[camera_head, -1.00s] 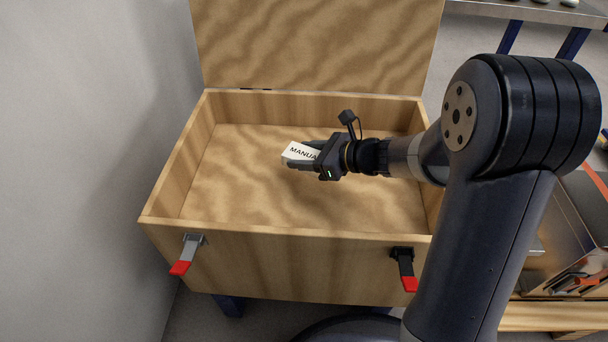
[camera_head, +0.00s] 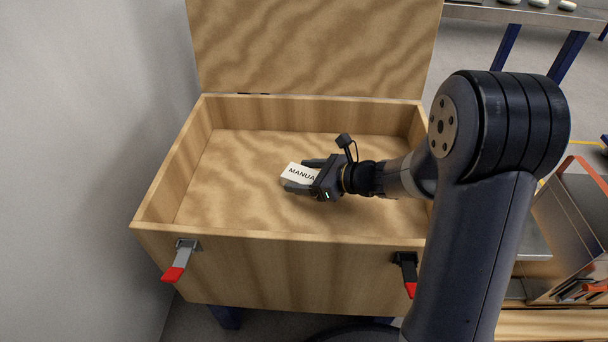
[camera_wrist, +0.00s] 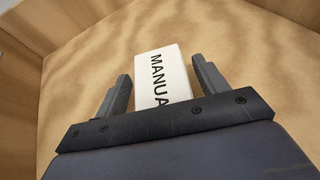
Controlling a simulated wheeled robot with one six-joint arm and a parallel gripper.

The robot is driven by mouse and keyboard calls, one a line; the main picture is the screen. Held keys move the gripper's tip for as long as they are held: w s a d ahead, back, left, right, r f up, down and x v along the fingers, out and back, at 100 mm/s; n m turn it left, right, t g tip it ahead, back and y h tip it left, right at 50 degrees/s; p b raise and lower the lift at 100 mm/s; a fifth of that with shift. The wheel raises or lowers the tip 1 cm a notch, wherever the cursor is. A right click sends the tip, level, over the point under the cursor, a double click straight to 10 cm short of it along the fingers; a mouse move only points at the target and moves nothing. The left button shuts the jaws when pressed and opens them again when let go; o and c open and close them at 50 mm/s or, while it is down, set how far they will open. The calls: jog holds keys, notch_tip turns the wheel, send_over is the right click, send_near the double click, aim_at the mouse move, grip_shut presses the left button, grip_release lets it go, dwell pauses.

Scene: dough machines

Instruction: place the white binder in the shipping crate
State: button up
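The white binder (camera_head: 298,173), marked with black letters "MANUA", is inside the wooden shipping crate (camera_head: 285,236). In the wrist view the binder (camera_wrist: 158,75) appears to lie on the crate floor, its near end hidden by my gripper. My gripper (camera_head: 295,175) reaches into the crate from the right. Its two fingers are spread on either side of the binder, with a visible gap on each side in the wrist view (camera_wrist: 161,68).
The crate's lid (camera_head: 315,45) stands open at the back. Two red-tipped latches (camera_head: 176,269) hang on the front wall. A grey wall is close on the left. A metal rack (camera_head: 575,225) stands at the right, and a table (camera_head: 520,14) at the back right.

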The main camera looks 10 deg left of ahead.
jog(key=shift+o, duration=0.3)
jog(key=shift+d+r+p, duration=0.25)
jog(key=shift+r+p, duration=0.1)
jog(key=shift+r, duration=0.05)
jog(key=p+v, duration=0.4)
jog(key=v, duration=0.6)
jog(key=shift+s+d+r, duration=0.1)
jog(key=shift+s+d, duration=0.05)
jog(key=shift+d, duration=0.1)
jog(key=shift+s+d+r, duration=0.1)
jog(key=shift+s+d, duration=0.05)
jog(key=shift+d, duration=0.25)
